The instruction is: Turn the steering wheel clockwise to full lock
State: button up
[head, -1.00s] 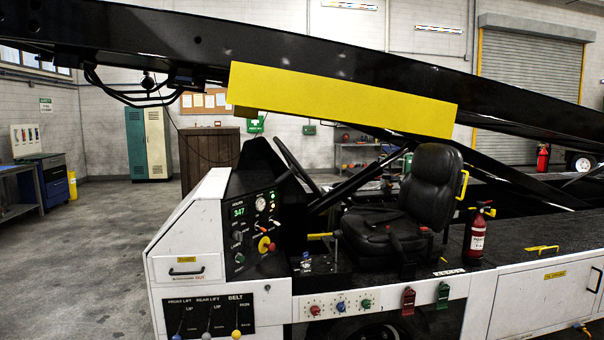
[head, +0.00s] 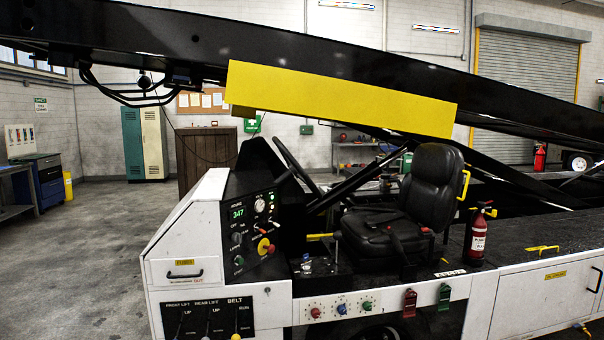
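The steering wheel (head: 291,160) shows in the head view as a thin black rim, seen nearly edge-on and tilted. It stands between the dark instrument console (head: 250,225) and the black driver's seat (head: 405,210). Its lower part and hub are hidden behind the console or too dark to make out, so I cannot tell its turn angle. My gripper is not in view, and nothing of mine touches the visible part of the rim.
The loader's white side panel (head: 215,280) with levers and knobs faces me. The long black boom with a yellow plate (head: 340,98) slants overhead. A red fire extinguisher (head: 478,238) stands right of the seat. Open concrete floor (head: 105,230) lies at left.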

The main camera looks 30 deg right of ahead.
aim_at(297, 168)
jog(key=z, duration=0.05)
jog(key=i, duration=1)
jog(key=u, duration=0.05)
